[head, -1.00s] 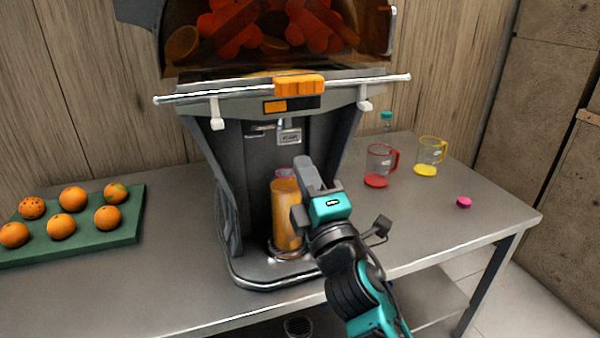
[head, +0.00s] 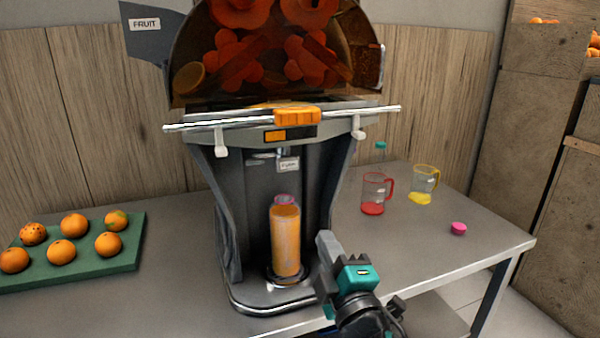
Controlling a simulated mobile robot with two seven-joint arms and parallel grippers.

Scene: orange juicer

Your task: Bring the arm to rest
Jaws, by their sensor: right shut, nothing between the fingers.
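My right gripper (head: 325,268) is in the lower middle of the head view, in front of the juicer's right side. It is shut and empty, apart from the bottle. The orange juicer (head: 232,190) stands on the steel table. A bottle (head: 286,240) filled with orange juice, with a pink cap, stands upright on the juicer's base under the spout. My left gripper is not in view.
A green tray (head: 125,262) with several oranges lies at the left. A red-handled jug (head: 374,194), a yellow-handled jug (head: 424,184) and a pink cap (head: 458,228) are on the right. The table's front right (head: 425,245) is clear.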

